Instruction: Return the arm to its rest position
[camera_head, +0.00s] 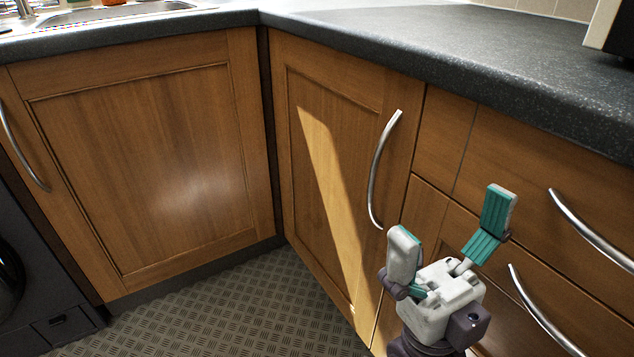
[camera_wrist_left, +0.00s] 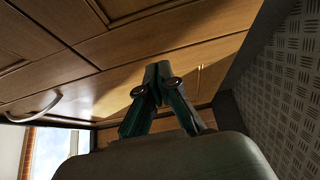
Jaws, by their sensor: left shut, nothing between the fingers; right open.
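My right gripper (camera_head: 452,222) is in the lower right of the head view. Its two green-padded fingers are spread wide, with nothing between them. It is in front of the wooden corner door (camera_head: 335,150) and the drawers (camera_head: 520,150), and I cannot tell how close it is to them. My left gripper (camera_wrist_left: 157,68) shows only in the left wrist view. Its fingers meet at the tips and hold nothing. Wooden cabinet fronts (camera_wrist_left: 120,75) lie beyond it.
A dark speckled worktop (camera_head: 440,40) runs above the cabinets, with a sink (camera_head: 110,14) at upper left. Curved metal handles stick out from the corner door (camera_head: 376,170) and drawers (camera_head: 590,232). A dark appliance (camera_head: 40,285) stands at lower left. The patterned floor (camera_head: 220,310) is clear.

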